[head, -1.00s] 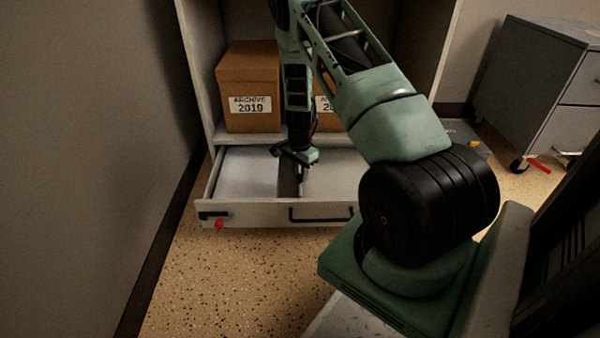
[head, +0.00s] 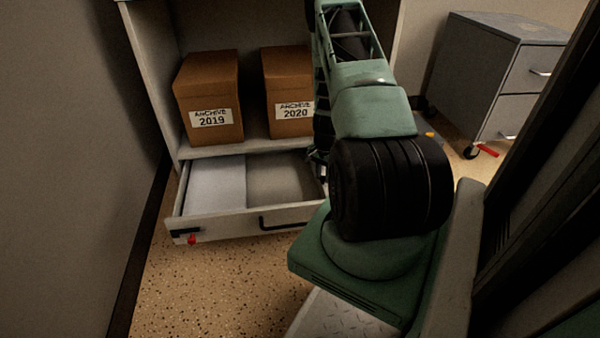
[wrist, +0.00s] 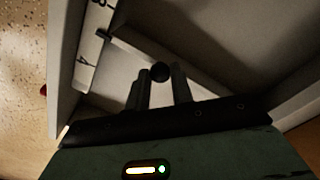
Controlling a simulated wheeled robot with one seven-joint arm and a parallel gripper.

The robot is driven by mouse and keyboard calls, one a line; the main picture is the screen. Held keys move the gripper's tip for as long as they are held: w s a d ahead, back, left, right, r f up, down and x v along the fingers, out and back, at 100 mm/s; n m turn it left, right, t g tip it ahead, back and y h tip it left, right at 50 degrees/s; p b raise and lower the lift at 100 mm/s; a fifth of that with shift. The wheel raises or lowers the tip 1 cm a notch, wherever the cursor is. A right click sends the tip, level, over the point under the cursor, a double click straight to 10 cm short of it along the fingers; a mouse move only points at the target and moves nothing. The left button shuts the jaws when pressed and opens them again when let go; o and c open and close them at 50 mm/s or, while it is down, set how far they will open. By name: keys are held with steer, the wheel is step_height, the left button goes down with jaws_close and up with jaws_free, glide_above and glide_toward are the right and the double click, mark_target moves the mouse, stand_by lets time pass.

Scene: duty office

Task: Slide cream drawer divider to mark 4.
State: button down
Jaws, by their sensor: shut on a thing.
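The cream divider (wrist: 200,87) runs slantwise across the drawer in the wrist view, with a dark round knob (wrist: 160,72) on it. My gripper (wrist: 160,80) has its two fingers on either side of the knob and is shut on it. In the head view the open drawer (head: 210,225) is visible, but my arm hides the gripper and divider.
Two archive boxes, 2019 (head: 210,95) and 2020 (head: 288,90), stand on the shelf above the drawer. A red tag (head: 192,240) hangs at the drawer front's left end. A grey wheeled cabinet (head: 490,80) stands at right. The floor (head: 190,290) before the drawer is clear.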

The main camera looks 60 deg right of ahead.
steer(key=shift+s+d+p, duration=0.35)
steer(key=shift+s+d, duration=1.45)
steer(key=shift+s, duration=0.25)
steer(key=shift+s, duration=0.1)
steer(key=c, duration=1.2)
jaws_free()
step_height(320, 180, up, 17)
steer(key=p, duration=0.8)
steer(key=shift+r, duration=0.2)
